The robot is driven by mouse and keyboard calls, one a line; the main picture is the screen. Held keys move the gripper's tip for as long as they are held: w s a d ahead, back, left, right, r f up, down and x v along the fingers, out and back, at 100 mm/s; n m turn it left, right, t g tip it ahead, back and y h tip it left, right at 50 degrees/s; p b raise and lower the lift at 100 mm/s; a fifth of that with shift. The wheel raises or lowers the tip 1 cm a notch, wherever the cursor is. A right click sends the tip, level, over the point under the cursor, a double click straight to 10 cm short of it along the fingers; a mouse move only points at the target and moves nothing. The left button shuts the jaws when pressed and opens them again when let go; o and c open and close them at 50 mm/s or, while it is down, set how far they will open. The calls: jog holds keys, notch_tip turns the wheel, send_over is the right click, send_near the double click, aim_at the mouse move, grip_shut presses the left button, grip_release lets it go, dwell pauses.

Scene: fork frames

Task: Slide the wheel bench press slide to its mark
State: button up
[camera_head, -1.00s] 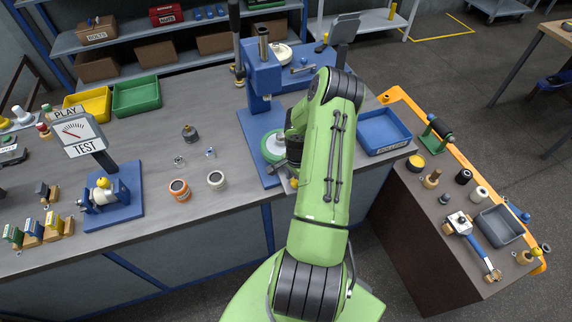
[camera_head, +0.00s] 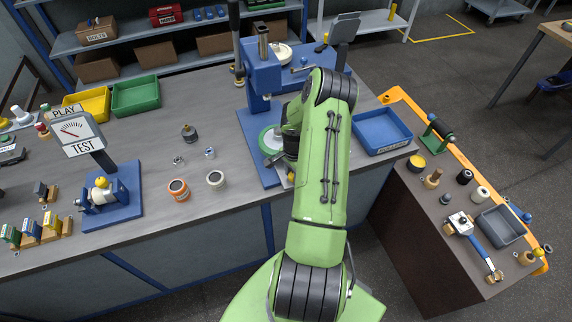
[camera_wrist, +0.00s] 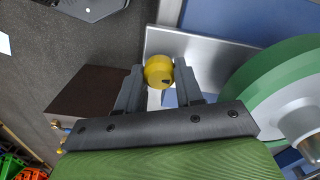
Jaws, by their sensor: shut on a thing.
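The wheel bench press (camera_head: 265,82) is a blue frame with a lever, standing on the bench. Its green wheel (camera_head: 268,141) lies low on the blue base, left of my arm; it also fills the right of the wrist view (camera_wrist: 285,85). In the wrist view a silver slide plate (camera_wrist: 205,46) runs beside the wheel, with a round yellow knob (camera_wrist: 158,70) at its end. My gripper (camera_wrist: 160,82) is shut on the yellow knob, one dark finger on each side. In the head view my arm hides most of the gripper and slide. I cannot make out the mark.
A blue tray (camera_head: 382,132) sits on the bench right of the press. An orange-ringed jar (camera_head: 178,190) and a white jar (camera_head: 216,180) stand to the left. The gauge stand (camera_head: 107,195) is farther left. A side bench (camera_head: 420,220) with several parts is at right.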

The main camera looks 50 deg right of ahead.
aim_at(281, 142)
jog(key=shift+w+d+b, duration=1.05)
jog(key=shift+w, duration=0.7)
jog(key=shift+w+d+b, duration=1.05)
jog(key=shift+w+d, duration=0.05)
jog(key=shift+w, duration=0.7)
jog(key=shift+w+d+b, duration=1.05)
jog(key=shift+w, duration=0.7)
jog(key=o, duration=1.1)
jog(key=shift+o, duration=0.2)
notch_tip(281, 142, up, 16)
jog(key=shift+f, duration=0.1)
